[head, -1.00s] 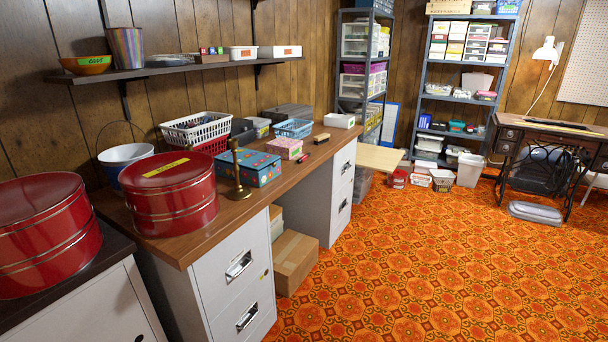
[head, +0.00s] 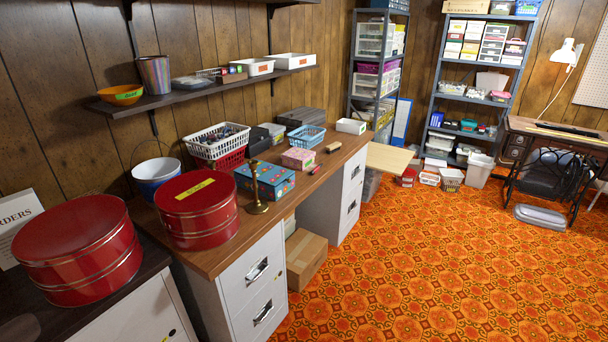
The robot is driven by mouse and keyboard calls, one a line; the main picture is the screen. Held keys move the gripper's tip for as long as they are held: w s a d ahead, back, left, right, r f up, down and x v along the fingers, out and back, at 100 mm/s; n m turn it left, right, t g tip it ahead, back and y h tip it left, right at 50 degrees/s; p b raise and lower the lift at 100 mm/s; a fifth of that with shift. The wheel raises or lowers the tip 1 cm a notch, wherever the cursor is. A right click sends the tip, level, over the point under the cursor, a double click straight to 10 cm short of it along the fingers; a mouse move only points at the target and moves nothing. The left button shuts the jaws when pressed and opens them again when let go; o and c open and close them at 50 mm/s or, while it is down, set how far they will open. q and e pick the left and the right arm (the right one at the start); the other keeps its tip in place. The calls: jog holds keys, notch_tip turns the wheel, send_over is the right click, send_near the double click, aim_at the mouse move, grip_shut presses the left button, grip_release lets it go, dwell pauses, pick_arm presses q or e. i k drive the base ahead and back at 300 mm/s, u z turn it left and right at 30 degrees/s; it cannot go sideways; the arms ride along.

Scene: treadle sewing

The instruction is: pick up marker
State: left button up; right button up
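A small red stick-like object (head: 315,169), which looks like the marker, lies on the wooden desk (head: 330,178) near its front edge. It is small in the head view, so its details are hard to tell. It lies just right of a pink patterned box (head: 298,158) and in front of a brown brush-like block (head: 333,147). Nothing covers it. Neither of my grippers is in view.
A blue patterned box (head: 265,180), a brass candlestick (head: 257,192) and a red round tin (head: 197,210) stand on the desk's nearer part. A blue basket (head: 306,137) is behind. A cardboard box (head: 306,258) sits under the desk. The orange carpet (head: 430,260) is open.

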aim_at(317, 169)
jog(key=u, duration=0.5)
jog(key=k, duration=0.55)
jog(key=z, duration=0.2)
jog(key=i, duration=0.6)
jog(key=z, duration=1.05)
jog(key=i, duration=1.45)
jog(key=u, duration=1.1)
jog(key=i, duration=0.55)
jog(key=u, duration=0.5)
